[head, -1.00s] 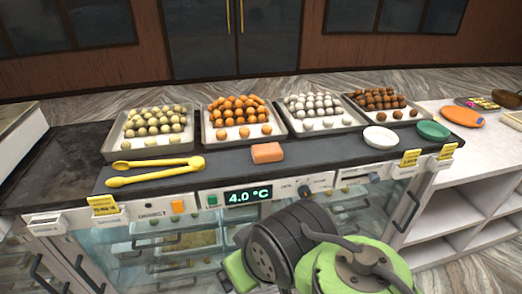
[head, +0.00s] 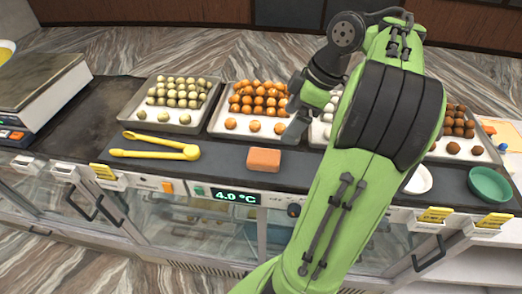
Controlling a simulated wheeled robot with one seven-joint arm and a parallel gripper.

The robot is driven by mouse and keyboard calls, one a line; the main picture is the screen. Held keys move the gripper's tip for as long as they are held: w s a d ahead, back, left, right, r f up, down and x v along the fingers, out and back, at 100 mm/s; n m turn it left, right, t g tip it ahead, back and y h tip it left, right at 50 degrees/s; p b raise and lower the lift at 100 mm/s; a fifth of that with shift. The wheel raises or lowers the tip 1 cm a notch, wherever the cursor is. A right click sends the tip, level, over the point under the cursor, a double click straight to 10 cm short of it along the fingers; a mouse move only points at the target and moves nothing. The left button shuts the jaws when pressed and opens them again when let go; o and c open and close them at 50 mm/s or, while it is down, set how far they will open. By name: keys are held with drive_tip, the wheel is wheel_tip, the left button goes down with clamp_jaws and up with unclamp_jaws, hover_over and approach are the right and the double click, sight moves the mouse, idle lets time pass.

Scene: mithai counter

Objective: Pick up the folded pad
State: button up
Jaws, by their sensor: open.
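The folded pad (head: 264,160) looks like a small salmon-orange block. It lies flat on the dark counter top, near the front edge, in front of the tray of orange sweets. My gripper (head: 292,132) is above and to the right of the pad, its dark fingers apart from it and pointing down. It is open and empty, though its fingers are small in the picture and partly hard to make out. My green arm covers part of the counter to the right of the pad.
Yellow tongs (head: 155,148) lie left of the pad. Behind are trays of pale (head: 190,128) and orange sweets (head: 215,125); two more are partly behind my arm. A white dish (head: 420,180) and a green bowl (head: 490,186) stand right. A scale (head: 40,88) is at left.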

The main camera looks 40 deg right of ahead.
sight(266, 156)
drive_tip(key=b+x, duration=0.1)
drive_tip(key=x, duration=0.6)
drive_tip(key=b+x, duration=0.2)
drive_tip(key=x, duration=0.6)
drive_tip(key=shift+d+f, duration=0.1)
drive_tip(key=shift+d, duration=0.15)
drive_tip(key=shift+a, duration=0.1)
drive_tip(key=shift+c, duration=0.4)
drive_tip(key=c, duration=1)
